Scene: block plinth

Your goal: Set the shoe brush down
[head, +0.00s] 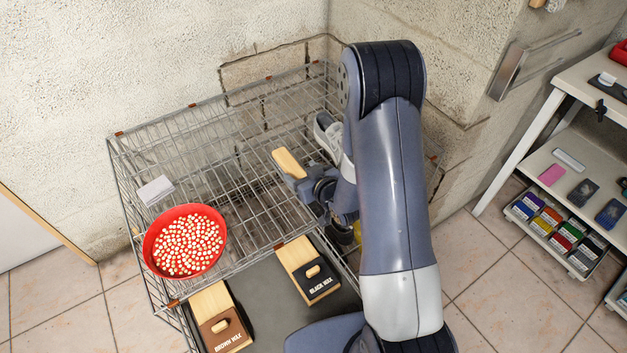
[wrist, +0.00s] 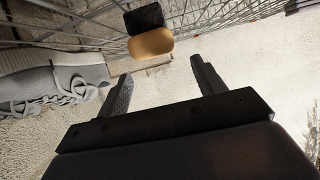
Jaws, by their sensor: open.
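The shoe brush (head: 289,163) has a pale wooden back and stands at the wire rack (head: 215,145), left of my arm. In the wrist view the brush (wrist: 151,42) shows its tan wood and black bristles, with the bristle side toward the rack wires. It appears to rest on the rack. My gripper (head: 301,184) is just right of and below the brush in the head view. In the wrist view my gripper (wrist: 161,68) is open, with the brush beyond the fingertips and nothing between them.
A grey shoe (head: 325,135) stands on the rack close behind the gripper, partly hidden by my arm. A red bowl (head: 185,242) of small pale pieces and a white box (head: 156,190) are at left. Boxes marked brown wax (head: 222,325) and black wax (head: 310,275) are in front.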

